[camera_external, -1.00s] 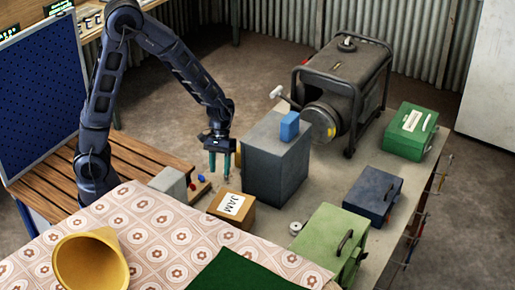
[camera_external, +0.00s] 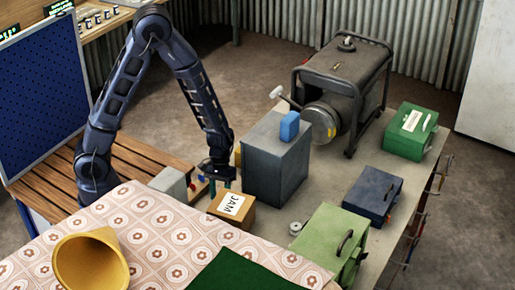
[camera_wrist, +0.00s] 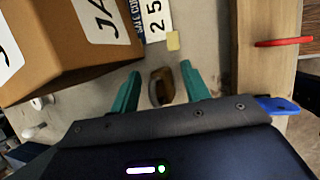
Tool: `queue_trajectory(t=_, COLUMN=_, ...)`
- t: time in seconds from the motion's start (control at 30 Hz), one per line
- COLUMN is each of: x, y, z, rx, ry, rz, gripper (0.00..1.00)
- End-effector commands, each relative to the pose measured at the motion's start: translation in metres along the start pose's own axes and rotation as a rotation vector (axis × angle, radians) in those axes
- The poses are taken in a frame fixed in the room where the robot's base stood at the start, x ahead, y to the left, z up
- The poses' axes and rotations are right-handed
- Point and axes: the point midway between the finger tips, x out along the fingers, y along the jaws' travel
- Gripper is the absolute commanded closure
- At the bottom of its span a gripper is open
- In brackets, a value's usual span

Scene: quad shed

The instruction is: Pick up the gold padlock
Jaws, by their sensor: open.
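The gold padlock (camera_wrist: 156,92) is in the wrist view, a small brownish-gold piece on the grey surface between my fingers. My gripper (camera_wrist: 160,72) is open, with one teal finger on each side of it. A narrow gap shows on both sides, and I see no clear contact. In the external view my gripper (camera_external: 220,184) is low, pointing down, behind the brown JAM box and left of the tall grey box. The padlock is hidden from that side.
The JAM box (camera_external: 246,217) is close in front of my gripper. The tall grey box (camera_external: 277,165) with a blue block (camera_external: 289,126) stands to the right, and a smaller grey box (camera_external: 168,183) to the left. A red item (camera_wrist: 284,42) and blue item (camera_wrist: 277,105) lie nearby.

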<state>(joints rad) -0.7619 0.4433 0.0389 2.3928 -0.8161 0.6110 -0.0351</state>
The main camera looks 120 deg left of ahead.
Motion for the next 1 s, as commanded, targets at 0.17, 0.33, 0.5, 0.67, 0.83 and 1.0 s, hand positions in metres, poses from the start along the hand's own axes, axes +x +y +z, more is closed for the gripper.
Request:
queue_trajectory(t=0.17, x=0.0054, y=-0.0002, z=-0.0002, rx=0.001, ry=0.001, rz=0.0, gripper=0.54)
queue_trajectory(t=0.33, x=0.0053, y=-0.0002, z=0.0, rx=0.001, ry=0.001, rz=0.0, gripper=0.56)
queue_trajectory(t=0.5, x=0.0052, y=-0.0001, z=0.0, rx=0.001, ry=0.001, rz=0.0, gripper=0.89)
queue_trajectory(t=0.67, x=0.0052, y=-0.0001, z=0.0, rx=0.001, ry=0.001, rz=0.0, gripper=1.0)
queue_trajectory(t=0.83, x=0.005, y=0.0, z=0.0001, rx=0.001, ry=0.001, rz=0.0, gripper=1.0)
queue_trajectory(t=1.0, x=-0.0001, y=0.0016, z=0.0024, rx=0.001, ry=0.001, rz=0.001, gripper=1.0)
